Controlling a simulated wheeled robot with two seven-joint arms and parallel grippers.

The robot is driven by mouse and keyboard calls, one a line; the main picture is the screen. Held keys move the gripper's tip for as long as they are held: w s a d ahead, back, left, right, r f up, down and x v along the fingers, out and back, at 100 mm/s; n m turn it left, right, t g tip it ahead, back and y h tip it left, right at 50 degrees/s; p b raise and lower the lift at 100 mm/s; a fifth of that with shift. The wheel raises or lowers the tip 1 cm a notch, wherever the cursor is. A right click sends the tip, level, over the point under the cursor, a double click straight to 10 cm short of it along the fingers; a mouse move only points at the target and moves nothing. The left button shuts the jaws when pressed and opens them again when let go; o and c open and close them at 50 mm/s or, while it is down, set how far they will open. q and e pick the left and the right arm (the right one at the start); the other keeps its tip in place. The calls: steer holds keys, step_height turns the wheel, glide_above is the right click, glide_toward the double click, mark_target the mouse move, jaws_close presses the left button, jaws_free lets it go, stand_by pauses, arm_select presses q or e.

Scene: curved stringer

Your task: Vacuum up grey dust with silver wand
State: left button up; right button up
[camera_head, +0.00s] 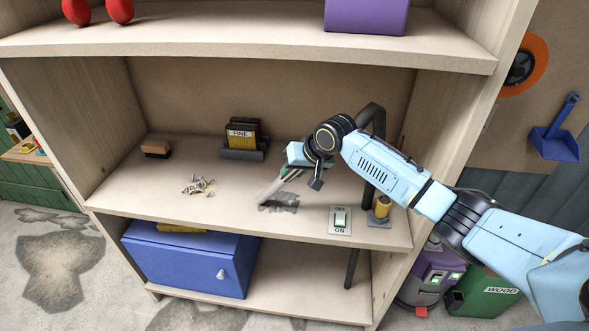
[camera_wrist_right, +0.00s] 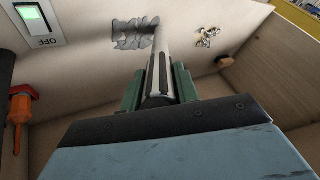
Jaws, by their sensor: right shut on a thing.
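Grey dust (camera_head: 279,202) lies in a flat patch on the middle shelf. It also shows in the right wrist view (camera_wrist_right: 132,34). My right gripper (camera_head: 292,171) is shut on the silver wand (camera_head: 268,191), just above the shelf. In the right wrist view the wand (camera_wrist_right: 161,58) runs out from between the green fingers, with its far end at the right edge of the dust. I cannot tell whether the tip touches the shelf. A black hose (camera_head: 370,120) rises behind my right arm. My left gripper is not in view.
An OFF/ON switch (camera_head: 340,220) with a lit green rocker is right of the dust. Wood shavings (camera_head: 198,185), a brush (camera_head: 157,148) and a FINE sandpaper holder (camera_head: 242,140) sit left and behind. A purple vacuum (camera_head: 433,272) stands lower right. The upper shelf (camera_head: 240,38) overhangs.

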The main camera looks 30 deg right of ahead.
steer(key=shift+f, duration=0.4)
steer(key=shift+d, duration=0.1)
